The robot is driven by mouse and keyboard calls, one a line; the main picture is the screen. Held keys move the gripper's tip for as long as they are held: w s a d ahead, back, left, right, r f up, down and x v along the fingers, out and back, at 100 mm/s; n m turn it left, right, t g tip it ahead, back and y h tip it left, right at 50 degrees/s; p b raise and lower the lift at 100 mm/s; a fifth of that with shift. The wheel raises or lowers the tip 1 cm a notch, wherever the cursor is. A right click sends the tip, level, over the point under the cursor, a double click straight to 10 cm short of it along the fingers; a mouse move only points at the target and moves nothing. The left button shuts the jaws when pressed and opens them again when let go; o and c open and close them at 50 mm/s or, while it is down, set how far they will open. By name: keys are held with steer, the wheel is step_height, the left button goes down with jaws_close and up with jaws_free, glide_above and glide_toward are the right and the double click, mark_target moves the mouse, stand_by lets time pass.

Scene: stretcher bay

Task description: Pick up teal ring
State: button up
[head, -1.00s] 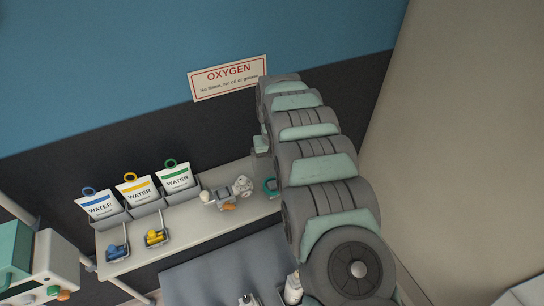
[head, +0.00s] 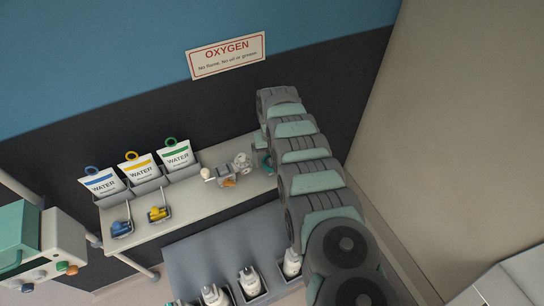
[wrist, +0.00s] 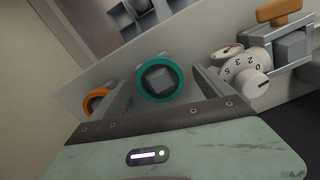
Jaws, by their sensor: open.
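The teal ring (wrist: 138,82) shows in the middle of the wrist view, with a grey square-ended piece inside its opening. My gripper (wrist: 166,88) is open, with one finger to the left of the ring and one to the right. I cannot tell whether either finger touches it. In the head view the teal ring (head: 266,163) shows only in part at the right end of the shelf, close beside my gripper (head: 259,150), and my arm hides the rest.
An orange ring (wrist: 92,99) is partly hidden behind the left finger. A white dial (wrist: 246,75) on a metal regulator stands close to the right finger. The shelf (head: 190,203) also holds water packs (head: 141,172) in grey holders, with blue (head: 121,229) and yellow (head: 158,214) connectors in front.

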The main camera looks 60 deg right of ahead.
steer(key=shift+c, duration=0.4)
steer(key=c, duration=1.8)
steer(key=shift+r, duration=0.15)
steer(key=shift+r+p, duration=1.45)
